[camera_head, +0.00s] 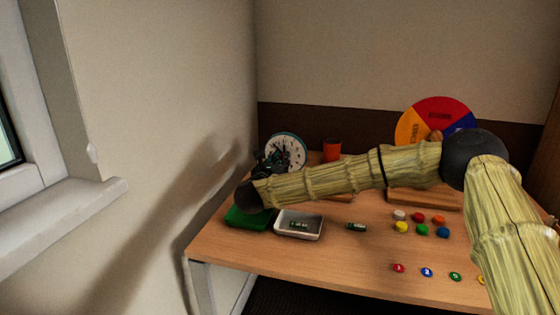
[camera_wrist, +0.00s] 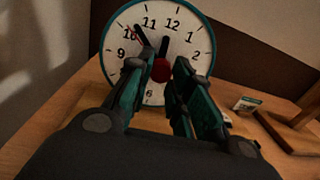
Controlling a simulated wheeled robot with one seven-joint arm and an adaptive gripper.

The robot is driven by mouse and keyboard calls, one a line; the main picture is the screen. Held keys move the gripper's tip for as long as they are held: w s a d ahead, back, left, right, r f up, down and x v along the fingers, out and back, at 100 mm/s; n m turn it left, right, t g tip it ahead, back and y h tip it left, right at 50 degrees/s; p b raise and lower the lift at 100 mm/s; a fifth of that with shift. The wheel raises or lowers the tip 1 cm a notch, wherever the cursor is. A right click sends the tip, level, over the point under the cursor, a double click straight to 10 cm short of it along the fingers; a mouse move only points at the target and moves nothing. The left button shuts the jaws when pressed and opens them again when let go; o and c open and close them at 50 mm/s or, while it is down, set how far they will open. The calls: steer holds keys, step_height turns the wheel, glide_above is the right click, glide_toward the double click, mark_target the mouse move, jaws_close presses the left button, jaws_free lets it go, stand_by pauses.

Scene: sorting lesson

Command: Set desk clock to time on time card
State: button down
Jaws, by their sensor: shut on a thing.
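The desk clock (camera_head: 291,150) stands upright at the back left of the desk, with a white face and teal rim. In the wrist view its face (camera_wrist: 195,38) fills the upper middle. A red knob (camera_wrist: 161,71) sits at its centre. A black hand (camera_wrist: 143,36) points near 11, another (camera_wrist: 164,46) near 12, and a thin red hand (camera_wrist: 135,33) towards 10. My gripper (camera_wrist: 160,68) has its fingers on either side of the red knob and is shut on it. In the head view my gripper (camera_head: 270,160) covers the clock's left part. A small card (camera_wrist: 247,104) stands right of the clock; its writing is unreadable.
A green tray (camera_head: 240,220) and white tray (camera_head: 281,234) lie below my arm; a battery (camera_head: 357,227) lies beside them. An orange cup (camera_head: 331,148) stands behind. A colour wheel (camera_head: 437,112) and several coloured pieces (camera_head: 421,230) are at right. The wall is close left.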

steer(key=n+p, duration=0.1)
steer(key=n, duration=0.3)
steer(key=shift+r+p, duration=0.15)
steer(key=shift+p, duration=0.25)
steer(key=n+p, duration=0.1)
steer(key=n, duration=0.3)
steer(key=shift+d+p, duration=0.1)
steer(key=shift+p, duration=0.2)
steer(key=n+p, duration=0.2)
steer(key=n, duration=0.2)
steer(key=shift+n+t, duration=0.3)
steer(key=shift+n, duration=0.1)
steer(key=shift+d+n+y+p, duration=0.1)
steer(key=shift+n+y+p, duration=0.35)
steer(key=shift+n, duration=0.75)
steer(key=c, duration=1.3)
jaws_free()
steer(key=shift+s+f, duration=0.1)
steer(key=shift+f, duration=0.1)
